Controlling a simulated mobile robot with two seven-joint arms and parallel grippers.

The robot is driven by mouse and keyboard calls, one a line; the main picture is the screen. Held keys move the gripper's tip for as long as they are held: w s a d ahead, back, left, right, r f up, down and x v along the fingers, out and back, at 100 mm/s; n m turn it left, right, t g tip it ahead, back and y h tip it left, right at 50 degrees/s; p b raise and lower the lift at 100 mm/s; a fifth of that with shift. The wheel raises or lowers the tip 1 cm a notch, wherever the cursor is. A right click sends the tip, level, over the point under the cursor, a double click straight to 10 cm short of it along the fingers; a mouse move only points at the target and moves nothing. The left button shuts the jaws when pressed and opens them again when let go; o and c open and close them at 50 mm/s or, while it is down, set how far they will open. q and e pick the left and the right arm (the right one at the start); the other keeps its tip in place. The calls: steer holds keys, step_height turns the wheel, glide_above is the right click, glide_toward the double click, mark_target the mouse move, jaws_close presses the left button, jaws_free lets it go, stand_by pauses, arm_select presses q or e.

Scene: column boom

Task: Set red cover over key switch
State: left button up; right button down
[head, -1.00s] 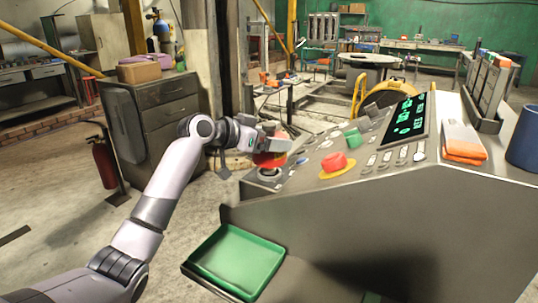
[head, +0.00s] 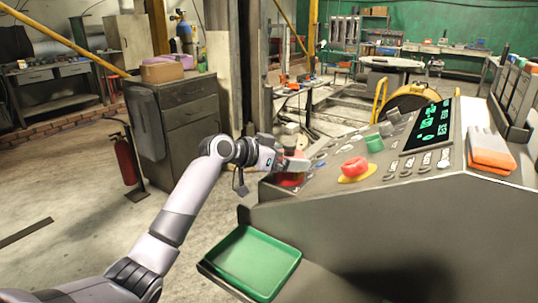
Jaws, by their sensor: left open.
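The red cover (head: 289,181) sits low at the left corner of the grey control console (head: 390,222), where the key switch was visible earlier. The key switch itself is now hidden, with the cover over its place. My left gripper (head: 292,164) is right at the top of the cover, with its jaws open around or just above it. The fingers partly hide the cover, so I cannot tell whether they touch it or how fully it is seated. My right gripper is not in view.
A red mushroom button (head: 354,167) on a yellow base and a green button (head: 374,143) stand right of the cover. A green tray (head: 253,262) is below the console's front. A drawer cabinet (head: 186,125) stands behind my left arm.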

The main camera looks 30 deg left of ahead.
arm_select(q)
steer(key=v, duration=1.1)
steer(key=shift+b, duration=0.45)
steer(key=shift+s+a, duration=0.1)
steer(key=shift+a, duration=0.05)
